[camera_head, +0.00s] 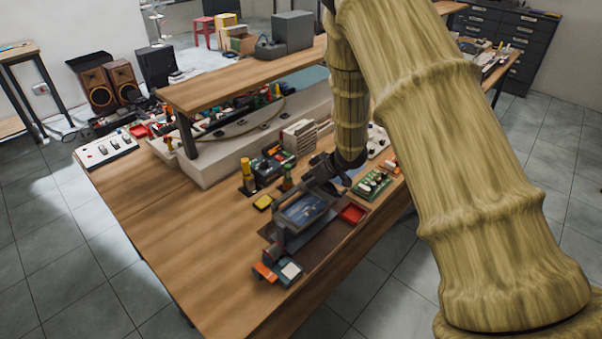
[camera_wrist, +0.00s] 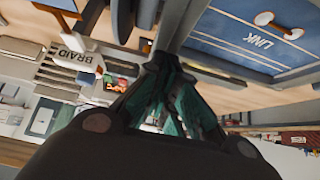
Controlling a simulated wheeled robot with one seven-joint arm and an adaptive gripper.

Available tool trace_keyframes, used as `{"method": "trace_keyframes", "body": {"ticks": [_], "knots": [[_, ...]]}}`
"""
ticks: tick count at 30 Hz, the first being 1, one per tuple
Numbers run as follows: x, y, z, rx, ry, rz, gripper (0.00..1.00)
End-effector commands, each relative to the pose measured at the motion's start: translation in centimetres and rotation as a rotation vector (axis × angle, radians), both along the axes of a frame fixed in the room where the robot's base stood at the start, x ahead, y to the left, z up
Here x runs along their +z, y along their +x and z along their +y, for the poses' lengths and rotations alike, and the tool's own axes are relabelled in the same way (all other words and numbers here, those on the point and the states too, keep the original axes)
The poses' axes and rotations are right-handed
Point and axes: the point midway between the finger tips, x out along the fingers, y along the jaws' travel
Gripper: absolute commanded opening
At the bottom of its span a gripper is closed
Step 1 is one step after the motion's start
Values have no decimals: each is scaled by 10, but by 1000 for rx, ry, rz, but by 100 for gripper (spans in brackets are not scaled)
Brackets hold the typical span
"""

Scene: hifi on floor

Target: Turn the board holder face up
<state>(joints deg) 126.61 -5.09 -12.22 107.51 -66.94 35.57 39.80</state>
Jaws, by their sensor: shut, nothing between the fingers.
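The board holder (camera_head: 280,232) is a grey frame around a blue panel on the bench, near its front edge. The panel looks tilted in the head view. In the wrist view, the blue panel (camera_wrist: 235,42) with white "LINK" lettering and its grey frame fill the upper right. My gripper (camera_head: 318,182) is at the holder's far edge. In the wrist view, my gripper (camera_wrist: 162,75) has its dark green fingers together with nothing between them, close beside the grey frame. I cannot tell whether the fingers touch the frame.
A red tray (camera_head: 353,214) and a green circuit board (camera_head: 371,184) lie right of the holder. An orange and blue device (camera_head: 278,272) stands in front. A yellow block (camera_head: 263,202) and yellow bottle (camera_head: 247,176) stand left. The bench's left part (camera_head: 185,225) is clear.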

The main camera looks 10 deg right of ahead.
Motion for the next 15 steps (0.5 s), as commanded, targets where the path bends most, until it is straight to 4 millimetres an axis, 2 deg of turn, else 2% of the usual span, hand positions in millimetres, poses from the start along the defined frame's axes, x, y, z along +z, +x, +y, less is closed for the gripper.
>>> {"method": "trace_keyframes", "body": {"ticks": [3,9,15], "knots": [[-2,-1,-6,-10,-8,16,0],[-13,4,-2,-9,-8,15,0],[-15,5,-2,-8,-9,13,0]]}}
